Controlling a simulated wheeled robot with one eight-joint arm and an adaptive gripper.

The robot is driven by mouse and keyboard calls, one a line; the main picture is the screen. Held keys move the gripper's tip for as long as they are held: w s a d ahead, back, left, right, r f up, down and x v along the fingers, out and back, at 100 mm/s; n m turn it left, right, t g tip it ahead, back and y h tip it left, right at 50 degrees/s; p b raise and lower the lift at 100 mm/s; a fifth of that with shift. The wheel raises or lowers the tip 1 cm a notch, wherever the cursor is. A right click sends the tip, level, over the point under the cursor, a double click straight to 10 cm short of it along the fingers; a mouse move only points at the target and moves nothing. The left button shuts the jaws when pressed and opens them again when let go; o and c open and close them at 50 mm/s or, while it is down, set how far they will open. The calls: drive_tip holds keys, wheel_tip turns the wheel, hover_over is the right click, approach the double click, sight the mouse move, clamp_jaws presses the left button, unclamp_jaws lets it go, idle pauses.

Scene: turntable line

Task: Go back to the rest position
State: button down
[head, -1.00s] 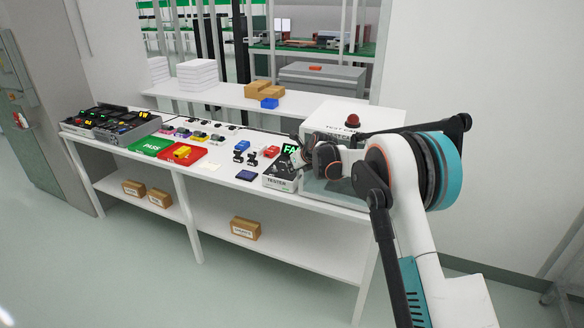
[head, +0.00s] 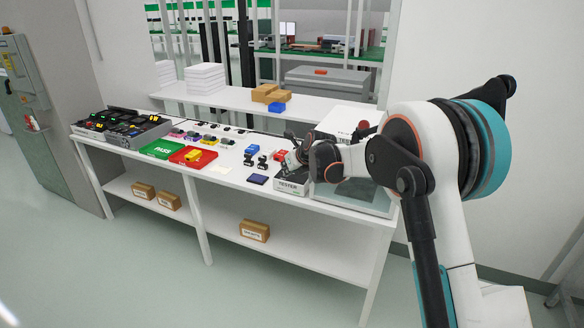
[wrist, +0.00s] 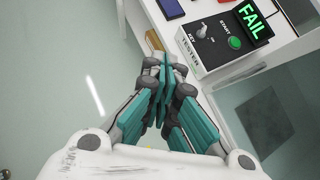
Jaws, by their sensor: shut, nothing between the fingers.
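My gripper (wrist: 161,68) is shut and empty in the wrist view, its teal fingers pressed together. Below it in that view are the pale floor and the table's front edge. The tester (wrist: 222,38) stands beside it to the upper right, with a green FAIL screen, a knob and a green START button. I see no contact between them. In the head view my arm reaches in from the right, and my gripper (head: 294,160) partly covers the tester (head: 291,184); its screen is hidden there.
The white table (head: 222,183) holds a green PASS tray (head: 160,149), a red tray (head: 183,158), a dark blue block (head: 257,179) and several small parts. A clear-sided test box (head: 350,197) stands right of the tester. Open floor lies in front of the table.

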drive_tip(key=s+d+r+n+h, duration=0.1)
drive_tip(key=s+d+r+n, duration=0.4)
drive_tip(key=s, duration=0.3)
drive_tip(key=s+d+r+n+h, duration=0.1)
drive_tip(key=s+d+r+n, duration=0.35)
drive_tip(key=s, duration=0.35)
drive_tip(key=s+d+r+n, duration=0.4)
drive_tip(key=s+r+n, duration=0.1)
drive_tip(key=s, duration=0.3)
drive_tip(key=s+d+f+n+h, duration=0.1)
drive_tip(key=s+d+f+n, duration=0.1)
drive_tip(key=s+n, duration=0.3)
drive_tip(key=s+d+f+n+h, duration=0.1)
drive_tip(key=s+d+n, duration=0.4)
drive_tip(key=s, duration=0.8)
drive_tip(key=s+d+f+n+h+b, duration=0.1)
drive_tip(key=s+d+f+n, duration=0.2)
drive_tip(key=s, duration=0.7)
drive_tip(key=shift+d+f+n+g, duration=0.15)
drive_tip(key=shift+f+n+g, duration=0.3)
drive_tip(key=shift+n, duration=0.6)
drive_tip(key=shift+s, duration=0.1)
